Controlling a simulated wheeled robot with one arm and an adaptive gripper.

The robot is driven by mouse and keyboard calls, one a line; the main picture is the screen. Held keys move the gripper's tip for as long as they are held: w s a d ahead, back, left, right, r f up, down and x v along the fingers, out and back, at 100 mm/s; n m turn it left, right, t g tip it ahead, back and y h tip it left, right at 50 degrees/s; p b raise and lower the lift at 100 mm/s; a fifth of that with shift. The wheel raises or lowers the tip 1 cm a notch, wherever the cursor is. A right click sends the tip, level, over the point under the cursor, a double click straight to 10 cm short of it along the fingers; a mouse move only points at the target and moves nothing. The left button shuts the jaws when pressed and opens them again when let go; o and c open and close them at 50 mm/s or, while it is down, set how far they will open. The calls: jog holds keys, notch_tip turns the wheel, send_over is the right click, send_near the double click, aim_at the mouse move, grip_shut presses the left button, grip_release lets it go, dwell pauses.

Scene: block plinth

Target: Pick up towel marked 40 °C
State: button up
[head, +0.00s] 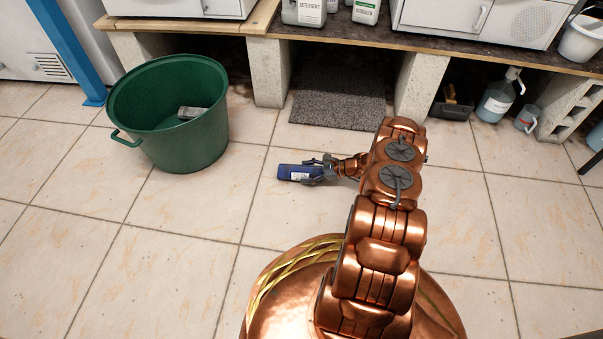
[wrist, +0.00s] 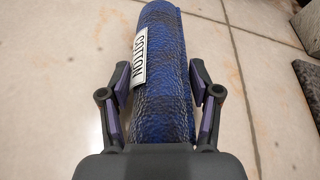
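A rolled dark blue towel (head: 296,172) is at my gripper, low over or on the floor tiles; I cannot tell whether it is lifted. In the wrist view the blue towel (wrist: 163,85) runs lengthwise between my fingers, with a white label (wrist: 140,57) reading "COTTON". No 40 °C mark can be read on it. The towel's near end is hidden by my gripper's body.
A green tub (head: 170,145) stands at left with a small grey item (head: 192,113) inside. A dark grey mat (head: 338,95) lies behind, between concrete blocks under the bench (head: 420,45). Bottles (head: 497,100) stand at back right. Tiles at front left are clear.

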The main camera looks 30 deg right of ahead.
jog(key=c, duration=0.8)
jog(key=shift+o, duration=0.2)
jog(key=shift+r, duration=0.1)
